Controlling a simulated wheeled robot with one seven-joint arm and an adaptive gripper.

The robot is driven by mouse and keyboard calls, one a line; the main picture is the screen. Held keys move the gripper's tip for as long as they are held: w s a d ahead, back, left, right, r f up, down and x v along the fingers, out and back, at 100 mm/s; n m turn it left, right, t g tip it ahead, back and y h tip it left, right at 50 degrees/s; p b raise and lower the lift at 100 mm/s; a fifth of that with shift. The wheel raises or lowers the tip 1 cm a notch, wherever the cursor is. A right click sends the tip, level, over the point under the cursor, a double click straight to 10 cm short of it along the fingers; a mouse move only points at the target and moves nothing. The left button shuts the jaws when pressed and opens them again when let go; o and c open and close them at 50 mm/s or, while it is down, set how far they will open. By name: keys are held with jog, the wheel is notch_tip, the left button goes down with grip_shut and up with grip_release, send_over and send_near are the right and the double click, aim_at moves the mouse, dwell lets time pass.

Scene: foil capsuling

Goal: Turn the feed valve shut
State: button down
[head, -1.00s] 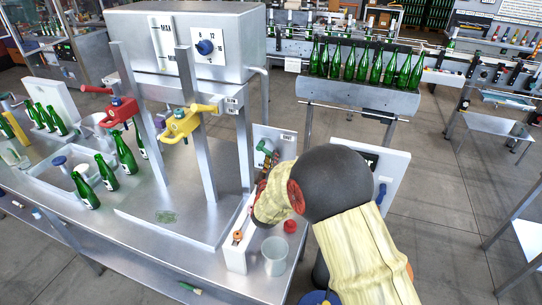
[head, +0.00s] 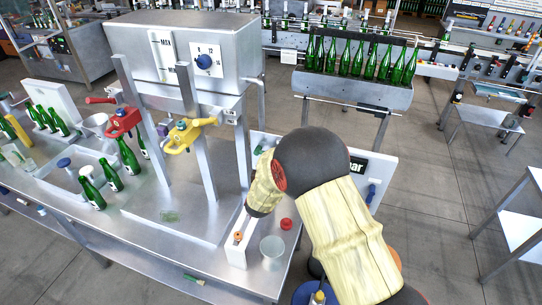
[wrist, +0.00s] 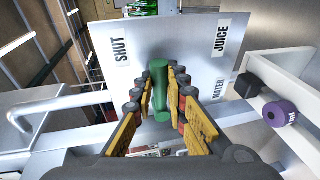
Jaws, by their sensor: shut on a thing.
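The feed valve's green handle (wrist: 158,85) is in the middle of the wrist view, in front of a grey panel (wrist: 190,45). The panel carries the labels SHUT (wrist: 121,49), JUICE (wrist: 221,38) and WATER (wrist: 218,88). My gripper (wrist: 161,82) is shut on the green handle, with a yellow-and-black finger on either side. The handle runs nearly up and down in the picture; I cannot tell which label it points to.
Yellow (head: 188,133) and red (head: 122,122) tap levers hang at the steel filler, with green bottles (head: 128,157) at left. A clear cup (head: 272,252) and red cap (head: 286,223) stand near my arm. A purple-ended part (wrist: 280,114) is at right in the wrist view.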

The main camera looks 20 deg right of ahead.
dwell(0.3)
jog(key=c, duration=1.8)
grip_release()
jog(key=shift+o, duration=0.2)
jog(key=v, duration=1.2)
